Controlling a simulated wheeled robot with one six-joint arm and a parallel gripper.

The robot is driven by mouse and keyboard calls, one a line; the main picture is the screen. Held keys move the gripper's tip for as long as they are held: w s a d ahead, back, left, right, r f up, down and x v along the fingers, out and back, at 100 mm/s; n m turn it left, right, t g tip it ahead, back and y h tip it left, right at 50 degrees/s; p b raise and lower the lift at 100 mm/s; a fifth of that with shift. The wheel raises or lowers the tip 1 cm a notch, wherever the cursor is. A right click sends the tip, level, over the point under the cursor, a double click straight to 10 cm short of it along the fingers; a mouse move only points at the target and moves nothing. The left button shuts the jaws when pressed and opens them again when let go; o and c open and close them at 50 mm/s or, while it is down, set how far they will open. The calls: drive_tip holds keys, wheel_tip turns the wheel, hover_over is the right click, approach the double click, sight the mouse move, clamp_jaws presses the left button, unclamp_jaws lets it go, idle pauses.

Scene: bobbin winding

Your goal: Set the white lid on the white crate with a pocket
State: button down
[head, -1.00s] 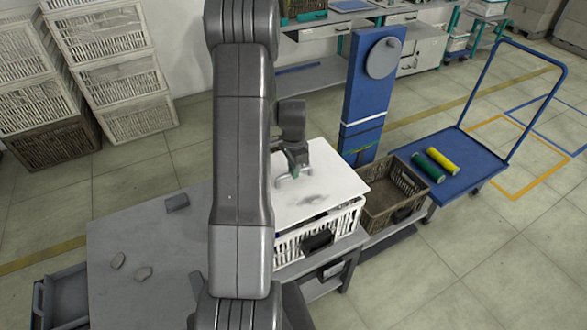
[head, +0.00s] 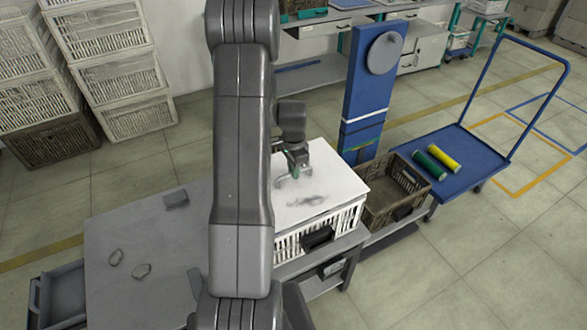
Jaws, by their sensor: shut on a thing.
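The white lid (head: 335,183) is a flat sheet lying level over the top of the white crate (head: 345,221). Its front edge appears to be down at the crate's rim, though my arm hides the left side. The crate has slatted walls and a dark pocket (head: 318,238) on its front, and it stands on the grey table. My gripper (head: 287,181) is shut on the lid's handle, near the left part of the lid. The contents of the crate are covered.
A brown crate (head: 377,219) stands empty just right of the white crate. A blue post (head: 364,100) rises behind it. A blue cart (head: 468,165) with a green and a yellow roll is at the right. The grey table (head: 150,235) holds several small grey pieces.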

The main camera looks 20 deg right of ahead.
drive_tip(key=shift+f+b, duration=0.95)
drive_tip(key=shift+f, duration=0.4)
drive_tip(key=c, duration=1.3)
unclamp_jaws()
drive_tip(key=shift+c, duration=0.2)
wheel_tip(320, 180, up, 14)
drive_tip(key=shift+b, duration=0.45)
